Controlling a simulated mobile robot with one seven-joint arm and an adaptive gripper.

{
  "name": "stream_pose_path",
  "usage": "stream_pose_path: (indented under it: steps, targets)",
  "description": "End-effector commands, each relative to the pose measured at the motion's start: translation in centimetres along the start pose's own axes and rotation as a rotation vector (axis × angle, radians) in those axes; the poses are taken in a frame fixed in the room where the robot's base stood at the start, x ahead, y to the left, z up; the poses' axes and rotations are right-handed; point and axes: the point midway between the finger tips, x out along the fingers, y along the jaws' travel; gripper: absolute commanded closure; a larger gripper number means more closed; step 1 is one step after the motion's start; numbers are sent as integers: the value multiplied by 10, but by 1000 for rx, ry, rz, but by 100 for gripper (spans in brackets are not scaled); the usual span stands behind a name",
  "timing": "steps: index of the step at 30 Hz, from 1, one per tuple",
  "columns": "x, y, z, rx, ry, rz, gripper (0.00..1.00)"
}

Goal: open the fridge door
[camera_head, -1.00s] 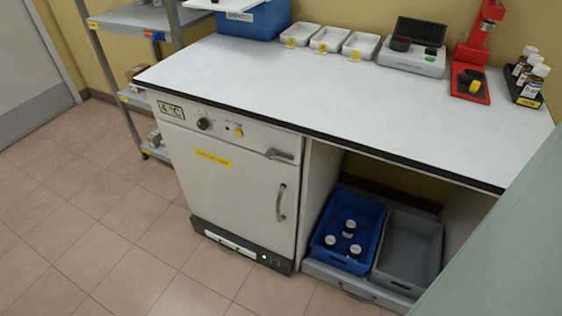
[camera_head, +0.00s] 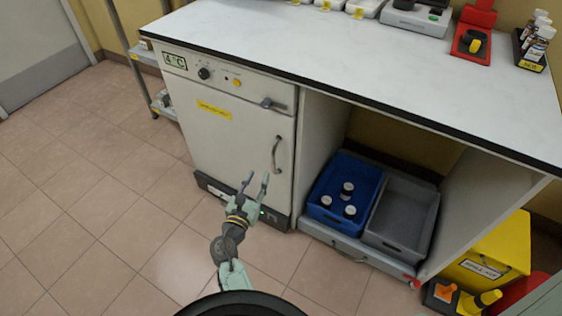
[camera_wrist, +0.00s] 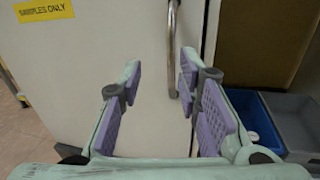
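The fridge (camera_head: 232,145) is a white under-counter unit with a "4 °C" label, and its door is shut. A curved metal vertical handle (camera_head: 276,154) sits on the right side of the door. A horizontal latch lever (camera_head: 273,104) is on the panel above it. My gripper (camera_head: 255,183) is open and empty in front of the lower right of the door, pointing toward it. In the wrist view the handle (camera_wrist: 173,50) lies ahead, between the line of the two purple-padded fingers and beyond their tips; nothing is gripped.
A blue crate (camera_head: 318,209) with several dark jars and an empty grey crate (camera_head: 400,238) stand in the open bay to the right. A yellow bin (camera_head: 487,250) is farther right. The white bench top (camera_head: 350,55) overhangs the fridge. The tiled floor (camera_head: 110,200) left is clear.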

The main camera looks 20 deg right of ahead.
Motion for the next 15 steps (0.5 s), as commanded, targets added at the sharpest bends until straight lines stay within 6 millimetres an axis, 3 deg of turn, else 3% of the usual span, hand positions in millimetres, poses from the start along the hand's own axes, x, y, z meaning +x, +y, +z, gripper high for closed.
stream_pose_path:
  steps: [3, 7, 15]
  targets:
    - [4, -13, -5, -57, -4, -25, 69]
    - [20, -13, -4, -58, -5, -26, 69]
    - [71, -14, -3, -54, -6, -25, 69]
